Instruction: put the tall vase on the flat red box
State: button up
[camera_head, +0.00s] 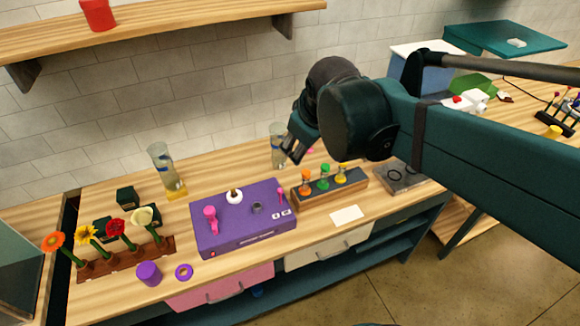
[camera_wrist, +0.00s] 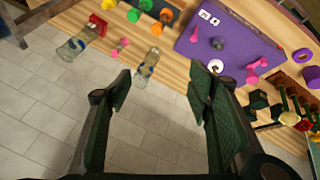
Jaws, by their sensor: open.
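Several clear glass vases with blue inside are in view, and I cannot tell for sure which is the tall one. One vase (camera_head: 277,158) stands at the back behind my gripper (camera_head: 293,150); it also shows in the wrist view (camera_wrist: 148,66), seen between the fingers. A larger-looking vase (camera_wrist: 76,44) is left of it there, its base at a small red box (camera_wrist: 97,25); I cannot tell if it stands on or beside the box. Another vase (camera_head: 162,160) is at the back left, yellow at its base. My gripper is open and empty (camera_wrist: 167,82), above the table.
A purple box (camera_head: 240,225) lies mid-table. A rack with orange, green and yellow pieces (camera_head: 330,187) is right of it. Flowers in a brown stand (camera_head: 125,262) are at the left. The tiled wall (camera_head: 210,90) is close behind; a shelf (camera_head: 200,20) hangs above.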

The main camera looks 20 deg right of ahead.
jog(key=s+a+f+m+t+y, duration=0.1)
jog(key=s+a+f+m, duration=0.2)
jog(key=s, duration=0.6)
jog(key=shift+s+a+f+m, duration=0.25)
jog(key=shift+a+f+m, duration=0.1)
jog(key=shift+a+m, duration=0.75)
